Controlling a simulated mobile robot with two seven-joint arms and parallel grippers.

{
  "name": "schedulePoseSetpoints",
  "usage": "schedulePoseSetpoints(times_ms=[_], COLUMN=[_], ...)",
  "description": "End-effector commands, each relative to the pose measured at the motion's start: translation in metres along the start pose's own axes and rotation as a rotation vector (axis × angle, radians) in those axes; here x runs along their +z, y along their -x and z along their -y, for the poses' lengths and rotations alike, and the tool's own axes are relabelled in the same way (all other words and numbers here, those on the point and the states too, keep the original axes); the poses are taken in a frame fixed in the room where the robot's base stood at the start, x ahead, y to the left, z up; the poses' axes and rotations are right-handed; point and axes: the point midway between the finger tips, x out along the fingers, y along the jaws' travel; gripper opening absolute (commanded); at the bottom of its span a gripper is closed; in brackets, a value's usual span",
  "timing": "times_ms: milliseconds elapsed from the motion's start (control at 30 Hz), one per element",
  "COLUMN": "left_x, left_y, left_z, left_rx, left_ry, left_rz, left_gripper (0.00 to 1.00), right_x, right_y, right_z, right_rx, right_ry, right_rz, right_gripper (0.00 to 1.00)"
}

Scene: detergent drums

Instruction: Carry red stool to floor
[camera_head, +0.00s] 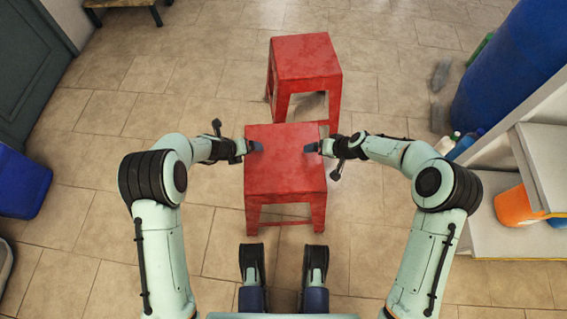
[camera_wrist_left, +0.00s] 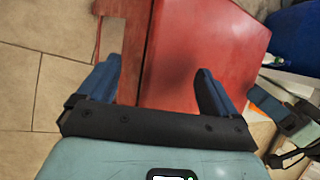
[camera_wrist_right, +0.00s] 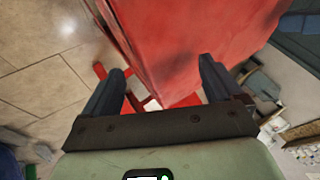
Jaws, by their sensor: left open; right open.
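The nearer red stool (camera_head: 286,175) stands upright in front of me, with its square seat between my two grippers. A second red stool (camera_head: 305,56) stands upright just behind it. My left gripper (camera_head: 257,147) is open at the seat's left edge; in the left wrist view, the red seat (camera_wrist_left: 180,60) and its edge lie between the blue fingers. My right gripper (camera_head: 312,147) is open at the seat's right edge; red stool surfaces (camera_wrist_right: 190,40) show between and beyond its fingers in the right wrist view. I cannot tell whether any finger touches. The tiled floor (camera_head: 150,100) lies below.
A blue drum (camera_head: 512,75) and a shelf (camera_head: 545,165) with an orange container (camera_head: 516,206) are at the right. A blue bin (camera_head: 20,182) stands at the left. A low wooden bench (camera_head: 125,3) is at the back left. Floor left of the stools is clear.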

Motion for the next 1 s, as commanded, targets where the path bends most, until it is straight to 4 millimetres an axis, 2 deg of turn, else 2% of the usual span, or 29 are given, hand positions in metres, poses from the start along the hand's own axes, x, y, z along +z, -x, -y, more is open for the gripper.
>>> schedulePoseSetpoints(times_ms=[133,433,467,700,733,1000], left_x=[0.0000,-0.0001,-0.0001,-0.0011,-0.0015,-0.0061], left_y=[-0.0087,-0.0100,-0.0099,-0.0103,-0.0106,-0.0133], left_z=[-0.0002,-0.0001,-0.0001,-0.0014,-0.0014,0.0017], left_rx=[0.000,0.000,0.000,0.003,0.003,-0.003], left_ry=[0.001,0.000,0.000,0.001,0.001,-0.002], left_rz=[0.001,0.000,0.000,-0.001,-0.002,-0.012], left_gripper=[0.93,0.93,0.86,0.08,0.00,0.00], right_x=[0.0002,0.0001,0.0001,0.0010,0.0013,0.0058], right_y=[-0.0087,-0.0100,-0.0099,-0.0102,-0.0105,-0.0134], right_z=[-0.0004,-0.0003,-0.0003,-0.0017,-0.0017,0.0013], right_rx=[0.001,0.001,0.001,0.003,0.003,-0.004], right_ry=[0.000,0.000,0.000,0.000,0.000,0.002], right_rz=[0.000,-0.001,0.000,0.001,0.002,0.013], right_gripper=[0.93,0.93,0.86,0.08,0.00,0.00])
